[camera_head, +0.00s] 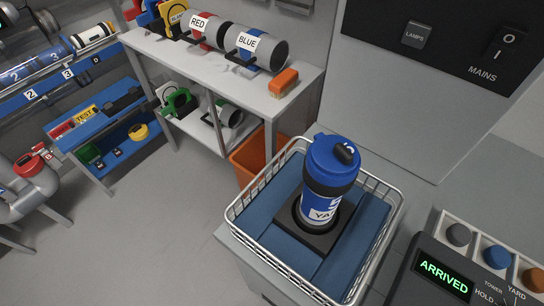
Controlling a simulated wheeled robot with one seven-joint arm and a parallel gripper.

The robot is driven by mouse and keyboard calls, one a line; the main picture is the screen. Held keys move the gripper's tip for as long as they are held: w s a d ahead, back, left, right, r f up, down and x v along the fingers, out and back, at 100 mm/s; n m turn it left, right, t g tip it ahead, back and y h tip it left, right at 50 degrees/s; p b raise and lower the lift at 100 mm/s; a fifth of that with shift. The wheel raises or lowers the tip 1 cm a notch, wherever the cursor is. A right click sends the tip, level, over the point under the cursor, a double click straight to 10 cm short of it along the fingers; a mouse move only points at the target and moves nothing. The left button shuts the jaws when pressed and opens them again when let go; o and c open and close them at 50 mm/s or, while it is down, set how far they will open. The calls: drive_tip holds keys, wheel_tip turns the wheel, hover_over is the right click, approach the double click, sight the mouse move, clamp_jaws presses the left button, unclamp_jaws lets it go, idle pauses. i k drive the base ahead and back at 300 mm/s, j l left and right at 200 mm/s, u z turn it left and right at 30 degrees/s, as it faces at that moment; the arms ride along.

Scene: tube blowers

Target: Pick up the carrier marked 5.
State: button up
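A carrier (327,190) with a blue cap and black bands stands upright in a black square holder (306,236). Its pale side label shows part of a large figure that looks like a 5, with "YA" below it and the rest cut off by the curve. A black knob or handle sits on top of the cap. The holder rests on the blue lining of a white wire basket (270,258). My gripper is not in view.
A console (465,265) at lower right reads "ARRIVED" and has grey, blue and orange buttons. A shelf (215,62) behind holds canisters marked RED (204,29) and BLUE (256,47). An orange bin (257,154) stands behind the basket. Grey floor at lower left is clear.

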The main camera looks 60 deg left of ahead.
sight(315, 212)
drive_tip(key=u, duration=1.05)
